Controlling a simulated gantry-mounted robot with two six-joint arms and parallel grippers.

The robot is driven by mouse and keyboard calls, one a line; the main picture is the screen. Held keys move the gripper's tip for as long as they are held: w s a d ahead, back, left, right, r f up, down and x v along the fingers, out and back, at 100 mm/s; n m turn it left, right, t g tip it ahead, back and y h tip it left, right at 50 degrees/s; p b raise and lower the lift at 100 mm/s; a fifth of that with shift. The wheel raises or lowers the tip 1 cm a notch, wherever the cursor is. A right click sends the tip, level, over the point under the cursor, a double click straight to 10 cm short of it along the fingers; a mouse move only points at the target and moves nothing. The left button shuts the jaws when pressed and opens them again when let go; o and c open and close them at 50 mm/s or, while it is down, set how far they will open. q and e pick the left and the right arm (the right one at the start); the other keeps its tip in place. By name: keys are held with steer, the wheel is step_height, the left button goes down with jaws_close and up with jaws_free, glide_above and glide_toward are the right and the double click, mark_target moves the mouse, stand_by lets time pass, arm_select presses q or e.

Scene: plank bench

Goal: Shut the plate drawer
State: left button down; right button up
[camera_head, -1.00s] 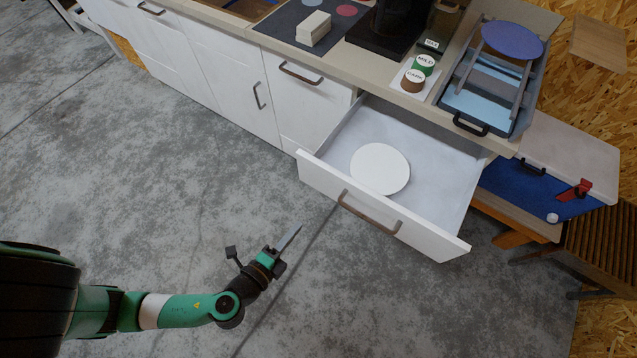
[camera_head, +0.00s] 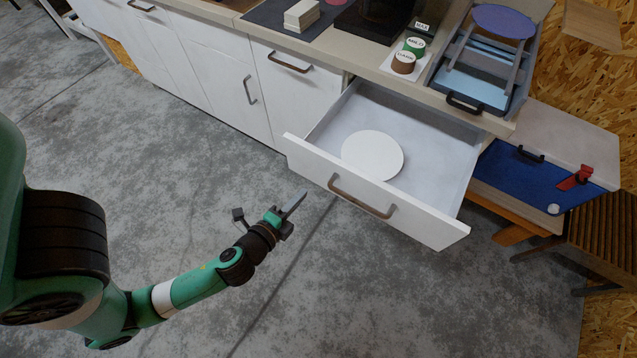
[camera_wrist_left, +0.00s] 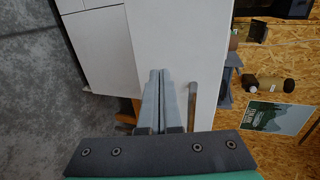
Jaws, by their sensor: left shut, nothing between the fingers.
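The plate drawer (camera_head: 458,200) stands pulled out from the white counter in the head view, with a round white plate (camera_head: 372,155) lying inside. Its white front carries a brown bar handle (camera_head: 362,196). My left gripper (camera_head: 297,204) is shut and empty, in front of the drawer and to the left of its handle, apart from the front in the head view. In the left wrist view the closed fingers (camera_wrist_left: 166,78) point at a white panel (camera_wrist_left: 180,35), which seems to be the drawer front, with a bar (camera_wrist_left: 193,105) at their right. My right gripper is not in view.
Grey floor (camera_head: 330,290) is clear in front.

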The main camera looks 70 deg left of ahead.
mark_target(319, 175)
arm_select(q)
steer(key=x, duration=0.2)
steer(key=r+p+x, duration=0.1)
steer(key=x, duration=0.2)
steer(key=shift+a, duration=0.15)
steer(key=shift+w+a+f+p, duration=0.1)
steer(key=shift+w+a+p, duration=0.2)
steer(key=shift+w, duration=0.25)
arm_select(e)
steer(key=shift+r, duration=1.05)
